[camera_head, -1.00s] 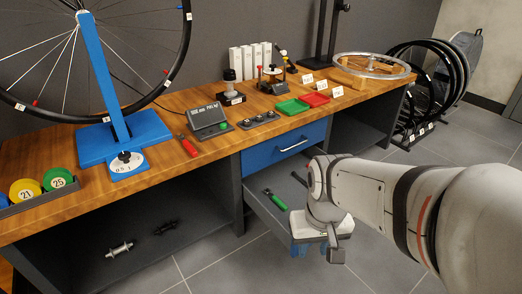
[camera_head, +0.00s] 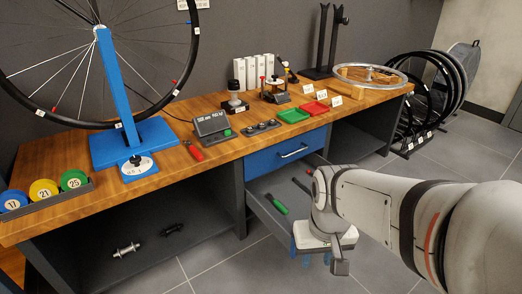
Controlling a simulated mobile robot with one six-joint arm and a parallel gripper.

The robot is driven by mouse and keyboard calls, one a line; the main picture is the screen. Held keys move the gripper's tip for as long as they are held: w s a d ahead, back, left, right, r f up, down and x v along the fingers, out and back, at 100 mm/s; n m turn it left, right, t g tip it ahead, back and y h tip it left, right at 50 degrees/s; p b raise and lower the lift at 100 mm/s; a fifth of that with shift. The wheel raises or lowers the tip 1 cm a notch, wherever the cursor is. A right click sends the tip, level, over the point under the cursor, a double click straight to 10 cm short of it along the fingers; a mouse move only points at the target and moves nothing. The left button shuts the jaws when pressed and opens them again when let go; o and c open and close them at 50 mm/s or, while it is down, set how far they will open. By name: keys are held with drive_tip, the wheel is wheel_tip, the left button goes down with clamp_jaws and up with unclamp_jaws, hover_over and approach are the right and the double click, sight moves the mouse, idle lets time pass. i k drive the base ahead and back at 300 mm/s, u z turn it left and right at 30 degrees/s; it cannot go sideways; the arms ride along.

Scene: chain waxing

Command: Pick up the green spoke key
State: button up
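The green spoke key (camera_head: 277,204) lies in the open lower drawer (camera_head: 264,215) under the workbench, near the drawer's left side. Its green handle points toward the front and its dark end toward the back. My gripper (camera_head: 327,246) is at the front right of the drawer, to the right of the key and apart from it. It points down. Its body and the arm cover the right part of the drawer. The fingers are only partly visible, so their opening does not show.
Another dark tool with a red tip (camera_head: 301,184) is partly visible in the drawer. The closed blue drawer (camera_head: 287,154) sits above. The workbench (camera_head: 235,150) carries a wheel stand, red-handled tool (camera_head: 193,151), green tray (camera_head: 293,115) and red tray (camera_head: 316,108). Floor in front is clear.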

sight(276, 202)
drive_tip(key=z, duration=0.35)
drive_tip(key=k, duration=0.5)
drive_tip(key=z, duration=0.8)
drive_tip(key=k, duration=0.95)
drive_tip(key=z, duration=0.7)
drive_tip(key=i, duration=1.05)
drive_tip(key=u, duration=0.55)
drive_tip(key=i, duration=1.4)
drive_tip(key=u, duration=1.3)
drive_tip(key=i, duration=0.75)
drive_tip(key=u, duration=0.4)
drive_tip(key=k, duration=0.9)
drive_tip(key=u, duration=0.2)
drive_tip(key=i, duration=0.6)
drive_tip(key=z, duration=0.1)
